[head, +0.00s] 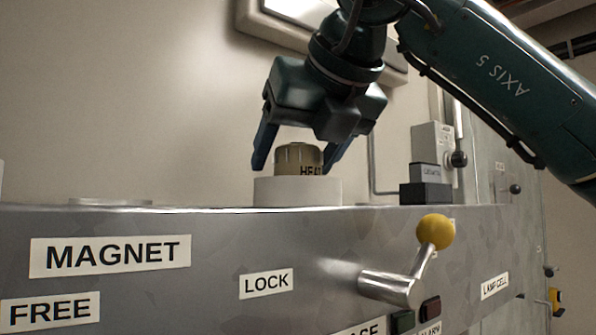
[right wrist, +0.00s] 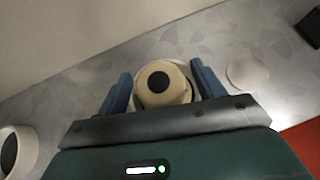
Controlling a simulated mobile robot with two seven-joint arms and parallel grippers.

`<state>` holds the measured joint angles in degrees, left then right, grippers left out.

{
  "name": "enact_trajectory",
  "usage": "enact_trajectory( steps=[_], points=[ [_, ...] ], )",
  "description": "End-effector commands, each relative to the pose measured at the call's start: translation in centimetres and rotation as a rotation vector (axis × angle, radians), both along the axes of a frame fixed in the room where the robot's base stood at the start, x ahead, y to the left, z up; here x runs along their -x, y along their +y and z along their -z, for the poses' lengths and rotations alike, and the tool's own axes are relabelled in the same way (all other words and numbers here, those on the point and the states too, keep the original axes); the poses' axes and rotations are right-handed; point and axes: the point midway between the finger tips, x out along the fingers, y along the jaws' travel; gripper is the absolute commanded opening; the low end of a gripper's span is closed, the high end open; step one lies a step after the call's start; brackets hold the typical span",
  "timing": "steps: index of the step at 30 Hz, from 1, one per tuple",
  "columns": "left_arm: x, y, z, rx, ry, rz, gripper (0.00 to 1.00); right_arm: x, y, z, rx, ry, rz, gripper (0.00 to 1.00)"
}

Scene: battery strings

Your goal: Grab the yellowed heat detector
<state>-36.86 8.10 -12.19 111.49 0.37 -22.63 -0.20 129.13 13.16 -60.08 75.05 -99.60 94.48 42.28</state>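The yellowed heat detector (head: 298,158) is a short beige cylinder with "HEAT" lettering, upright on a round white base (head: 297,192) on top of the metal cabinet. In the right wrist view the detector (right wrist: 161,84) shows from above with a dark round centre. My right gripper (head: 294,165) points down over it, with its blue fingers open on either side of the detector. In the right wrist view a gap shows between the detector and each finger, so they look apart from it. My left gripper is not in view.
The grey metal cabinet (head: 220,240) carries labels and a crank with a yellow knob (head: 435,232) on its front. A grey box on a black block (head: 426,193) stands right of the detector. A white ring-shaped part (right wrist: 14,150) and a pale disc (right wrist: 248,72) sit nearby on the top.

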Motion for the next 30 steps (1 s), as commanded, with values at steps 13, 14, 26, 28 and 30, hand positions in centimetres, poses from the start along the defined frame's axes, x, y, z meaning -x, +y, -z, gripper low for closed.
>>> enact_trajectory(
  steps=[13,14,26,28,30],
  points=[
    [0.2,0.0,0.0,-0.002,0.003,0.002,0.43,0.0,0.0,0.0,0.000,0.000,0.000,0.31],
    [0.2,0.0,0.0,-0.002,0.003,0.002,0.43,0.0,0.0,0.0,0.000,0.000,0.000,0.28],
    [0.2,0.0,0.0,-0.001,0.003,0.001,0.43,0.0,0.0,-0.4,-0.002,-0.001,0.001,0.23],
    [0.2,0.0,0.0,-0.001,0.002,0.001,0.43,0.0,0.0,-0.7,-0.003,-0.002,0.001,0.23],
    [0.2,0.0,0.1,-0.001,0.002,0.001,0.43,0.0,0.0,-1.2,-0.003,-0.002,0.001,0.23]
  ],
)
